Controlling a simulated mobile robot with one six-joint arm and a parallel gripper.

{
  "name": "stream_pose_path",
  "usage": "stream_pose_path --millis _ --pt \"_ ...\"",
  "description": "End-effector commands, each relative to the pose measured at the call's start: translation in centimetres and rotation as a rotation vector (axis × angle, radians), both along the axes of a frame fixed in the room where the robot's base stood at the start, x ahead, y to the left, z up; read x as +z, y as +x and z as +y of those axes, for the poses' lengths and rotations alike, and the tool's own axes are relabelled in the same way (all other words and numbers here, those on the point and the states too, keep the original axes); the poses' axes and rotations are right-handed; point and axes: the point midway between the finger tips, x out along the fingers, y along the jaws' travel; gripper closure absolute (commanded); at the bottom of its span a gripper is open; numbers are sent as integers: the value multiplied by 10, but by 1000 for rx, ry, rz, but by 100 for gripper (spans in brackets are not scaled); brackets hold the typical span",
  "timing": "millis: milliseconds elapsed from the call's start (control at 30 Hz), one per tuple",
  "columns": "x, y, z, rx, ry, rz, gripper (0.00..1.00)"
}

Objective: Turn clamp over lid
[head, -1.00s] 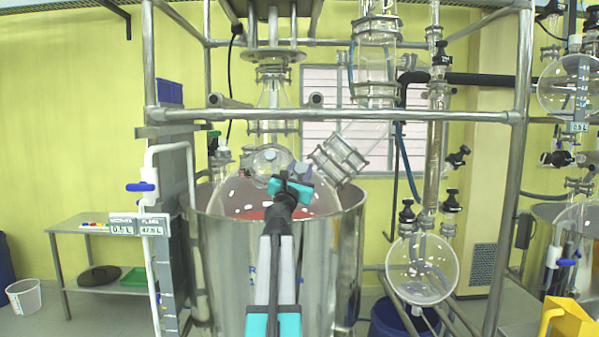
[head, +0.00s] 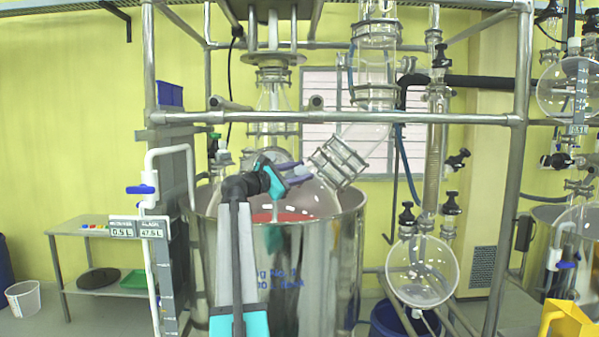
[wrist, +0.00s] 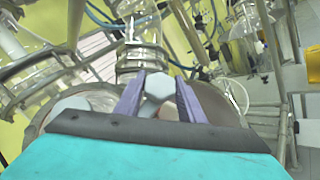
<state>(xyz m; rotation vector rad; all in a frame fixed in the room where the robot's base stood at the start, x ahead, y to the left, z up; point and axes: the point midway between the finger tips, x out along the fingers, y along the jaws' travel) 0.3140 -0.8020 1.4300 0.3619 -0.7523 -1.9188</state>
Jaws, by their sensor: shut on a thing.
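My gripper (head: 300,170) has purple fingers and is shut on the clamp, just above the glass reactor vessel (head: 318,202). In the wrist view, the clamp's pale grey, faceted end (wrist: 160,86) sits between the two purple fingers (wrist: 158,98). The round glass lid (head: 281,156) is behind and left of my gripper in the head view, partly hidden by my wrist. I cannot tell how far the clamp lies over the lid.
A slanted glass pipe joint (head: 338,162) is close to the right of my gripper. The steel jacket (head: 330,260) surrounds the vessel below. A horizontal frame bar (head: 400,117) crosses above. A round receiver flask (head: 422,270) hangs at the right.

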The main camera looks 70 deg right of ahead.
Motion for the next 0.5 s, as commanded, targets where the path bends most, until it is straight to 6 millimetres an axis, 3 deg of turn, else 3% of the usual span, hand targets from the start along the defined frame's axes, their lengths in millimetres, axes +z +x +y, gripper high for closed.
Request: stream_pose_path --millis 500 --pt "2 -2 -3 -264 114 -289 87"
